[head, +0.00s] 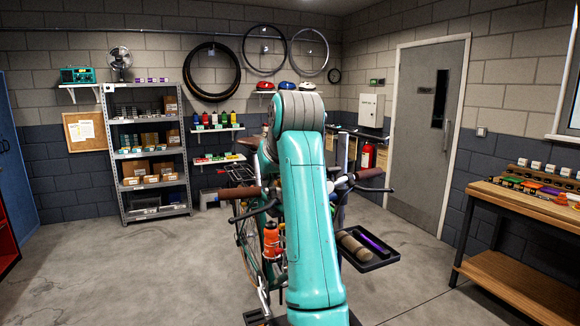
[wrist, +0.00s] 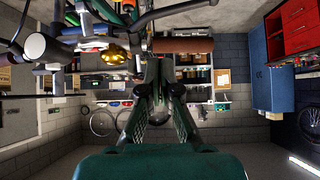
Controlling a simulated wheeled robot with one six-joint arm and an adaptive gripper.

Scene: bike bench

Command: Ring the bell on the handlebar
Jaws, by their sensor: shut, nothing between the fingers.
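The bell (wrist: 117,55) is a shiny gold dome on the handlebar, in the upper left of the upside-down wrist view. A brown handlebar grip (wrist: 183,45) is just right of it. My gripper (wrist: 160,64) is shut and empty, its tips close to the grip and to the right of the bell in that view. I cannot tell whether the tips touch anything. In the head view the bike's handlebar shows on both sides of my arm, with a left grip (head: 246,192) and a right grip (head: 369,174). My arm hides the gripper there, and I cannot make out the bell.
An orange bottle (head: 271,240) is on the bike frame. A black tray (head: 370,257) with a tan roll and a purple item is right of my arm. A wooden bench (head: 515,258) stands at the right, shelving (head: 147,160) at the back left. The floor at left is clear.

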